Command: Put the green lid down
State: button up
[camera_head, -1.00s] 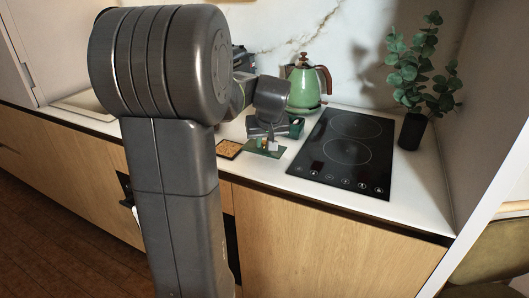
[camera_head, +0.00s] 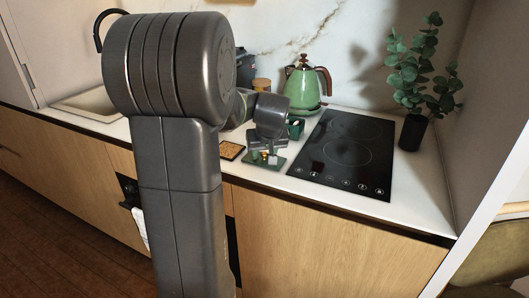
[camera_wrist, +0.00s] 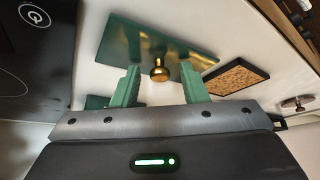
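The green lid (camera_head: 283,161) is a flat dark green rectangle, and it appears to lie flat on the counter left of the cooktop. It also shows in the wrist view (camera_wrist: 130,38), with a round brass knob (camera_wrist: 158,70) in its middle. My gripper (camera_wrist: 160,68) is open. Its two green fingers stand on either side of the knob, with a clear gap on both sides. In the head view my gripper (camera_head: 264,153) is right over the lid, and my wrist hides part of it.
A brown, dark-edged board (camera_head: 231,150) lies close left of the lid. A green box (camera_head: 296,127) stands behind it. The black cooktop (camera_head: 345,150) is to the right, the green kettle (camera_head: 302,90) at the back, and a potted plant (camera_head: 411,130) at far right.

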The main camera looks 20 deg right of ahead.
aim_at(264, 154)
jog(key=shift+s+r, duration=0.1)
jog(key=shift+r, duration=0.4)
jog(key=v, duration=1.1)
jog(key=shift+p, duration=0.4)
jog(key=shift+s, duration=0.1)
jog(key=b+x, duration=0.1)
jog(key=x, duration=1.1)
jog(key=shift+f, duration=0.25)
notch_tip(264, 154, up, 3)
jog(key=shift+p, duration=0.3)
jog(key=shift+r, duration=0.6)
jog(key=shift+f, duration=0.1)
